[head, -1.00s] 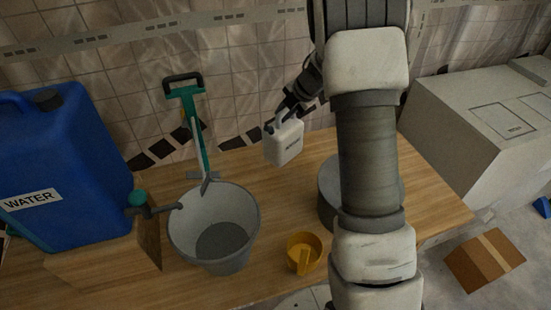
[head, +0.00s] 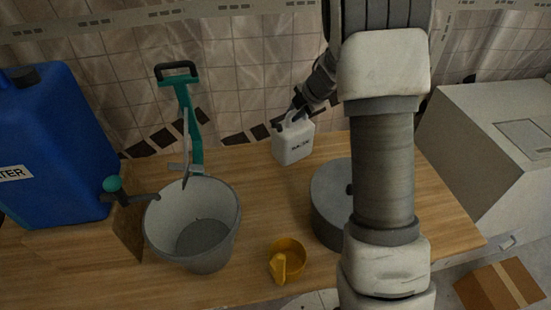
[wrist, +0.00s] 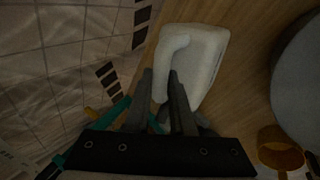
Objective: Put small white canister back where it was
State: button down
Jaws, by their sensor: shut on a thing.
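The small white canister (head: 293,143), with a dark printed label, is at the back of the wooden table, near the tiled wall. It looks nearly upright; I cannot tell whether its base touches the table. My gripper (head: 294,113) is at its top, shut on its handle. In the wrist view the canister (wrist: 207,62) lies beyond the fingers, and my gripper (wrist: 160,76) has a finger on each side of the handle. The fingers hide part of the handle.
A grey bucket (head: 235,222) and a yellow cup (head: 289,251) stand in front on the table (head: 250,260). A round grey lidded pot (head: 328,207) is to the right, partly behind my arm. A green-handled tool (head: 187,105) and blue water container (head: 60,150) are left.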

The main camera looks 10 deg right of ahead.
jog(key=shift+w+f, duration=0.1)
jog(key=shift+w, duration=0.1)
jog(key=w+r+b+x, duration=0.1)
jog(key=x, duration=0.6)
jog(key=w+a+r+b+x, duration=0.1)
jog(key=x, duration=0.7)
jog(key=shift+w, duration=0.45)
jog(key=shift+f, duration=0.25)
jog(key=c, duration=0.8)
grip_release()
jog(key=shift+s+f, duration=0.1)
jog(key=shift+o, duration=0.2)
